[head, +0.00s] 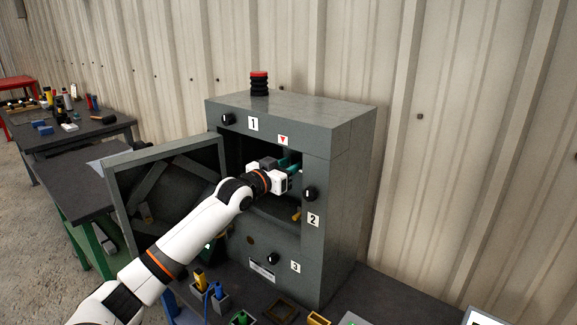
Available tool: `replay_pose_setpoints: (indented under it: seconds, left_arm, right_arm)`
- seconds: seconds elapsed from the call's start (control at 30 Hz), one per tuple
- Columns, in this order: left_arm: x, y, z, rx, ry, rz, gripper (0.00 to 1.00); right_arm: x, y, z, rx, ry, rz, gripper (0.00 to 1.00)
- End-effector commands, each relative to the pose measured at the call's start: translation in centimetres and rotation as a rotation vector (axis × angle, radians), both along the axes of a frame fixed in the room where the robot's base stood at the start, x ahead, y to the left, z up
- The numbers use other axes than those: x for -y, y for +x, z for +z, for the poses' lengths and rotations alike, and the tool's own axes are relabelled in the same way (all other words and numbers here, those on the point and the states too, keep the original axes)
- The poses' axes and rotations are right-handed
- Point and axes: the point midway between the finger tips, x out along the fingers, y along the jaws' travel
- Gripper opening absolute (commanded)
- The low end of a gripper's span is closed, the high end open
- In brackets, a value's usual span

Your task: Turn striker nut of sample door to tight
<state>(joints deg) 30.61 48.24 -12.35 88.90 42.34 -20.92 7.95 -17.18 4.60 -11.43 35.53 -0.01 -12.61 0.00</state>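A grey enclosure (340,185) stands on the dark bench with its door (165,160) swung open to the left. My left arm comes in from the lower left, and its gripper (284,168) is at the right part of the opening, beside the inner right edge. A teal part shows by the fingers; I cannot tell whether it is a fingertip or something in the enclosure. The fingers are too small and covered to tell open from shut. I cannot make out the striker nut. A small orange-yellow part (296,215) shows low at the opening's right edge. My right gripper is not in view.
Black knobs sit on the front by labels 1 (253,124), 2 (313,220) and 3 (295,267). A red and black stack (259,83) stands on top. Small coloured items in holders (219,299) crowd the bench front. A corrugated wall (470,130) is close behind.

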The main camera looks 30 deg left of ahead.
Motion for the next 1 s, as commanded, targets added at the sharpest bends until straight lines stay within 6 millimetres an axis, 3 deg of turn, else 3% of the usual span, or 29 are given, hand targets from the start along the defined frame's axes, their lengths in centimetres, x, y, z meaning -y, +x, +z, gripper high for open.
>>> replay_pose_setpoints:
  seconds: [0.37, 0.8, 1.0]
  left_arm:
    - [-0.2, -1.1, 0.0, 0.002, 0.002, 0.001, 0.34]
    - [-0.7, -8.6, -0.3, -0.002, 0.002, 0.0, 0.34]
    - [-0.9, -10.9, -0.2, -0.001, -0.001, 0.0, 0.34]
  right_arm:
    - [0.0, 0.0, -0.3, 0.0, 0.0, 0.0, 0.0]
    - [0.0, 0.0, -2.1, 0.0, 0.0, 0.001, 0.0]
    - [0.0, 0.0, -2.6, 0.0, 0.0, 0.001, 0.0]
